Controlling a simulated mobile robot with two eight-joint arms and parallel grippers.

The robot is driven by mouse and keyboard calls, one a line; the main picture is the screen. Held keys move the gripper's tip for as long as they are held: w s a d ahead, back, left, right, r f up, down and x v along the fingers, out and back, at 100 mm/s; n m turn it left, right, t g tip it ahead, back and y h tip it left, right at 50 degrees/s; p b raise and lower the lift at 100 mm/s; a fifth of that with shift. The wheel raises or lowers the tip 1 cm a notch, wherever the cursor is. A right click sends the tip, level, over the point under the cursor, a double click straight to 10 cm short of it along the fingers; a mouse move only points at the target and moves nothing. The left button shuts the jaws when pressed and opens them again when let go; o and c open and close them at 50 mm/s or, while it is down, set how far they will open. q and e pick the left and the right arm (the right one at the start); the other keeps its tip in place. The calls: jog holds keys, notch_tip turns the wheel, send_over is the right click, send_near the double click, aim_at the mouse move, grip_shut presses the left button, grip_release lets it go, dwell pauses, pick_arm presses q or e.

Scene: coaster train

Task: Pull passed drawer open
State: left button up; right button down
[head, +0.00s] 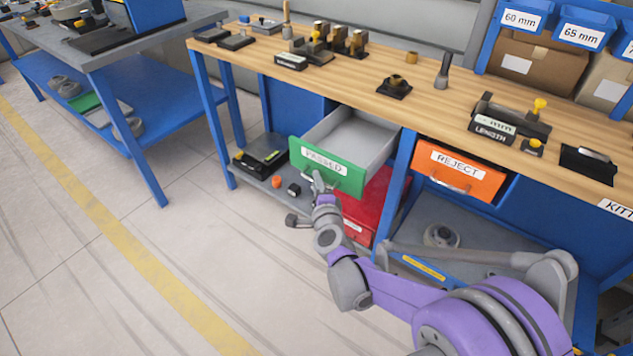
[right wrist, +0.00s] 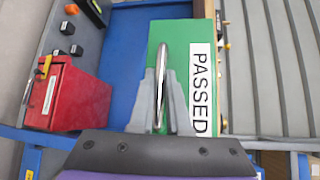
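The passed drawer (head: 345,178) has a green front with a white PASSED label and stands pulled out of the workbench, its grey, empty-looking inside showing. Its front also shows in the right wrist view (right wrist: 180,45), with a metal bar handle (right wrist: 163,60). My right gripper (head: 317,180) is at the drawer's front. In the right wrist view its fingers (right wrist: 162,85) lie on both sides of the handle, close against it, and look shut on it. My left gripper is not in view.
An orange reject drawer (head: 460,172) is at the right, looking closed. A red box (head: 375,205) stands below and behind the passed drawer. The wooden worktop (head: 430,100) holds several tools and gauges. The floor (head: 190,240) in front is clear, left of my right arm.

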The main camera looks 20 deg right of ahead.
jog(key=c, duration=1.2)
grip_release()
jog(key=shift+o, duration=0.2)
jog(key=shift+s, duration=0.15)
jog(key=s+a+r+p, duration=0.1)
jog(key=s, duration=0.9)
jog(key=shift+s+r, duration=0.2)
jog(key=shift+r, duration=0.1)
jog(key=shift+a, duration=0.1)
